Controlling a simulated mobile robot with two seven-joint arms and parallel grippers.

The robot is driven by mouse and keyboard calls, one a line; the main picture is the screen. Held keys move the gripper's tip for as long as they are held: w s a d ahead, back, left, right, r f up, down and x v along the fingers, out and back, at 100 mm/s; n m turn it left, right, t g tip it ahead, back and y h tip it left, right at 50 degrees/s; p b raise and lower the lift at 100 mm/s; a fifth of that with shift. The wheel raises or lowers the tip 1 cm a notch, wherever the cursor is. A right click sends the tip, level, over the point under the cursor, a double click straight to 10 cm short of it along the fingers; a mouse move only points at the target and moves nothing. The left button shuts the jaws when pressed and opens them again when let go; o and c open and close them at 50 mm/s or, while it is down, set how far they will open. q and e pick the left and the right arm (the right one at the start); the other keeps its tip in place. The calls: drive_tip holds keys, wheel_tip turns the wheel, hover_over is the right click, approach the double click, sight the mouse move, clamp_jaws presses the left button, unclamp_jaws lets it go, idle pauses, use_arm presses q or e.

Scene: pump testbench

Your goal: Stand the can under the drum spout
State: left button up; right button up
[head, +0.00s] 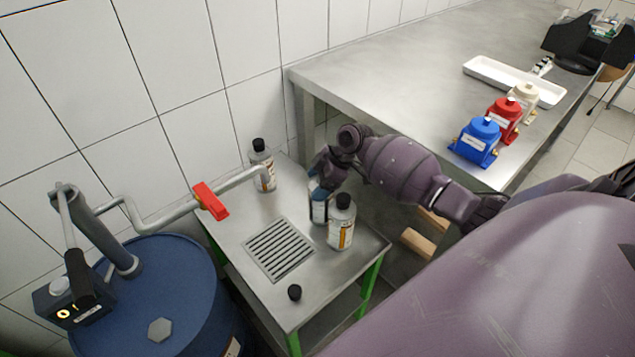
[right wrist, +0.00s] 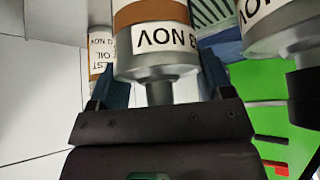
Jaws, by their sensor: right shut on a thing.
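My right gripper (head: 322,180) is shut on a grey can with a brown-and-white label (head: 319,211). In the right wrist view its blue fingers flank this can (right wrist: 158,45), whose bare grey neck shows no cap. I cannot tell whether its base touches the small steel table (head: 335,278). The drum spout (head: 245,186) is a grey pipe running from the blue drum (head: 150,290), with a red valve handle (head: 211,201). Its end hangs left of the held can, near the back can. A slotted grate (head: 280,249) lies in the table. My left gripper is not in view.
A black-capped can (head: 341,222) stands close in front of the held can. Another capped can (head: 263,167) stands at the back, by the pipe. A loose black cap (head: 294,292) lies near the front edge. A larger bench (head: 400,75) holds pumps (head: 475,142) and a white tray (head: 490,70).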

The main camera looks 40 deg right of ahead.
drive_tip(key=o, duration=1.8)
drive_tip(key=shift+f, duration=0.1)
